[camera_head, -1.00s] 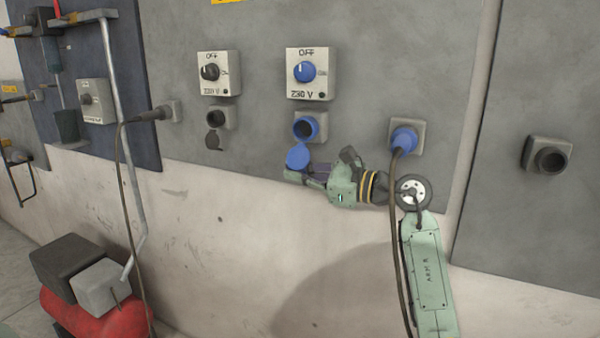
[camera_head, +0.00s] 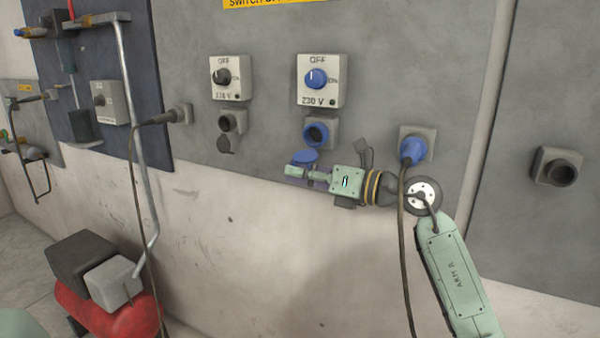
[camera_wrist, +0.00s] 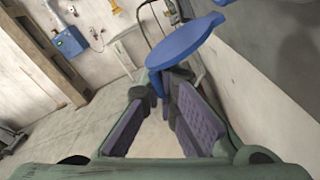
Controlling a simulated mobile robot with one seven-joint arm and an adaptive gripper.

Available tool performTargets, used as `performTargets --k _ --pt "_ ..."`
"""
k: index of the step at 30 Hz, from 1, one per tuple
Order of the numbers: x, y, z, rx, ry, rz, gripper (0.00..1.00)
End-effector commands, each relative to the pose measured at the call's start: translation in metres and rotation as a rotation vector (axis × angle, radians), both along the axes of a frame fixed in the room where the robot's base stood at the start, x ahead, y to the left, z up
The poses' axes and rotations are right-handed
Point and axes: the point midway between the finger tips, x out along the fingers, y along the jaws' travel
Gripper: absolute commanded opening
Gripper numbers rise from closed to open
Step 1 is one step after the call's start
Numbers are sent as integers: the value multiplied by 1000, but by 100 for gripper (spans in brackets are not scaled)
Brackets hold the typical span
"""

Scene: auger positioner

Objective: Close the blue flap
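The blue flap (camera_head: 305,157) hangs below the blue-ringed socket (camera_head: 316,133), tilted outward so it looks flatter than a face-on disc. The socket opening is uncovered. My gripper (camera_head: 294,171) is right under the flap, reaching in from the right. In the wrist view the blue flap (camera_wrist: 188,40) lies just beyond and above the fingertips, with a blue part dipping between them. My gripper (camera_wrist: 160,88) shows its two purple-padded fingers apart, with floor visible between them. Whether a finger touches the flap is hard to tell.
A blue plug with a cable (camera_head: 412,150) sits in a socket right of the flap, close to my arm. A black socket with its hanging cap (camera_head: 226,144) is to the left. Switch boxes (camera_head: 322,80) are above. A red machine (camera_head: 110,310) stands lower left.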

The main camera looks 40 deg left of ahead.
Motion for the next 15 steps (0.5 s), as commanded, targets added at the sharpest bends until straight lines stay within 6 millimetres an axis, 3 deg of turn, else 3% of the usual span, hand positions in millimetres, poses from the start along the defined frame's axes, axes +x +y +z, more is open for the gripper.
performTargets --k 15 --pt "1 -2 9 -6 68 -9 0"
